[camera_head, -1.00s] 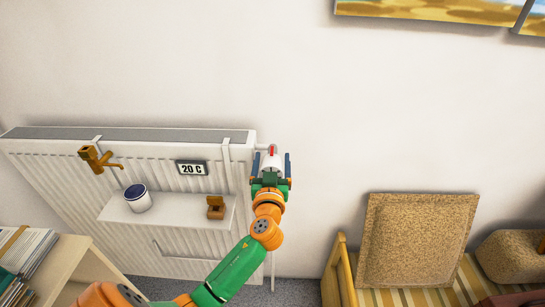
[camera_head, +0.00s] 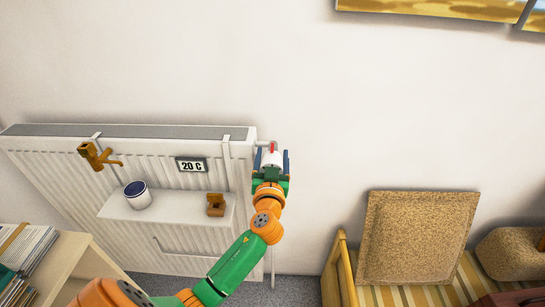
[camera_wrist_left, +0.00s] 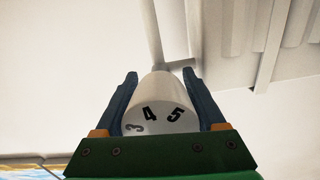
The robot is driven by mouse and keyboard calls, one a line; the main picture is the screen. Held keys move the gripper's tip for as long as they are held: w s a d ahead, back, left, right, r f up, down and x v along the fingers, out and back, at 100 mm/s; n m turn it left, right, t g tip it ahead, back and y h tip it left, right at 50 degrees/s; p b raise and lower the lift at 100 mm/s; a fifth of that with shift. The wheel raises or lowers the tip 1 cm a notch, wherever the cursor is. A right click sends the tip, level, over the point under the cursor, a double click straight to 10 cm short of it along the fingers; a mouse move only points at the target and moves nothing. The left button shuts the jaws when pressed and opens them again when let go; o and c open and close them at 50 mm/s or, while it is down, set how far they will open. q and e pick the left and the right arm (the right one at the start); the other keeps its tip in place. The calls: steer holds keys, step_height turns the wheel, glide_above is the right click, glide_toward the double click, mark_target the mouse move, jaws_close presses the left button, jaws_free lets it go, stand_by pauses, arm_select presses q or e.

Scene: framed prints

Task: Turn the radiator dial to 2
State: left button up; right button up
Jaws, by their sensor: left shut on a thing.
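The radiator dial (camera_head: 271,161) is a white cylinder with a red mark, at the upper right corner of the white radiator (camera_head: 60,170). My left gripper (camera_head: 272,152) has its blue fingers on either side of the dial and is shut on it. In the left wrist view the dial (camera_wrist_left: 160,95) stands between the two fingers, with black numbers 3, 4 and 5 facing the camera. The 5 is right of the middle and the 3 is at the left. Its other numbers are hidden. My right gripper is not in view.
A shelf (camera_head: 172,214) on the radiator holds a white pot (camera_head: 138,198) and a small brown wooden object (camera_head: 215,205). A cushioned bench (camera_head: 415,238) stands at right.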

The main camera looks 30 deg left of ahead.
arm_select(q)
steer(key=m, duration=0.2)
steer(key=shift+m, duration=0.3)
steer(key=m, duration=0.2)
steer(key=shift+a+m, duration=0.1)
steer(key=shift+m, duration=0.3)
steer(key=m+p, duration=0.1)
steer(key=m, duration=0.5)
steer(key=shift+m, duration=0.3)
steer(key=o, duration=1.1)
steer(key=shift+c, duration=0.2)
steer(key=shift+s, duration=0.1)
